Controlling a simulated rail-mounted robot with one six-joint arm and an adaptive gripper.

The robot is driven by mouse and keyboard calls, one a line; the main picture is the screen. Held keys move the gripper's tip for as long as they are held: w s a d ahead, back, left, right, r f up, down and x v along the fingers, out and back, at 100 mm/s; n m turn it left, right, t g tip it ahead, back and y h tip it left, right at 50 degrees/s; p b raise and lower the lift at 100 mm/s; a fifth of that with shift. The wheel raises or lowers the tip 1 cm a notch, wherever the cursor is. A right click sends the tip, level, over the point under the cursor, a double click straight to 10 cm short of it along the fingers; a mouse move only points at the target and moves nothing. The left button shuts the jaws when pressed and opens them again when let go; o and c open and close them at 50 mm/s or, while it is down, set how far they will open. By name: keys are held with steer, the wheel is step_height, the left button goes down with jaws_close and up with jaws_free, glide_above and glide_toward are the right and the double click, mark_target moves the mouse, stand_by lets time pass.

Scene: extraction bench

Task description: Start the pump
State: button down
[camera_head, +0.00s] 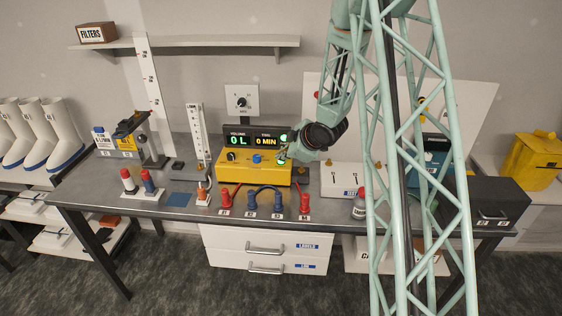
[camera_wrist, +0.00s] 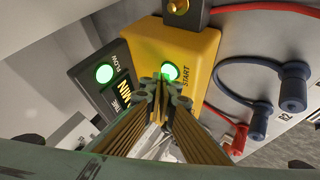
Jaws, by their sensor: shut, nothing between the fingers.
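The yellow pump box (camera_head: 240,174) stands on the bench with a dark display panel (camera_head: 252,139) behind it. The display reads 0 L and 0 MIN. A green lamp glows beside the FLOW label (camera_wrist: 103,73). The START button (camera_wrist: 170,71) on the yellow top is lit green. My gripper (camera_head: 284,156) is shut and empty, over the right side of the pump box. In the wrist view my fingertips (camera_wrist: 163,84) overlap the lower edge of the START button. I cannot tell whether they touch it.
A blue knob (camera_head: 257,159) sits left of my gripper on the pump box. Red and blue plugs (camera_head: 251,203) with cables line the bench front. A tall white scale column (camera_head: 200,140) stands left, and a white panel (camera_head: 345,178) with switches stands right.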

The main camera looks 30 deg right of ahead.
mark_target(281, 162)
steer(key=shift+r+p, duration=0.35)
steer(key=shift+r, duration=0.3)
steer(key=shift+r+p, duration=1.75)
steer(key=shift+r, duration=0.75)
steer(key=s+a+r+m+g+h+b, duration=0.1)
steer(key=s+r+m, duration=0.1)
steer(key=s+r, duration=0.3)
steer(key=s+a+r+m+h+b, duration=0.1)
steer(key=s+r+h+b, duration=0.15)
steer(key=r, duration=0.55)
steer(key=s+a+r+m+g+b, duration=0.1)
steer(key=s+a+r+m, duration=0.2)
steer(key=s, duration=0.4)
steer(key=s+a+r+b, duration=0.1)
steer(key=s+a+r, duration=0.2)
steer(key=s+r, duration=0.25)
steer(key=s+a+m+g+b, duration=0.1)
steer(key=s+a, duration=0.4)
steer(key=s, duration=0.7)
steer(key=s+a+m+g+y+b, duration=0.1)
steer(key=s+a, duration=0.4)
steer(key=s, duration=0.7)
steer(key=s+a+m+g+y+b, duration=0.1)
steer(key=s+a, duration=0.4)
steer(key=s, duration=0.7)
steer(key=shift+s+a+f+m+b, duration=0.2)
steer(key=shift+a+f+m+b, duration=0.25)
steer(key=shift+m+b, duration=0.55)
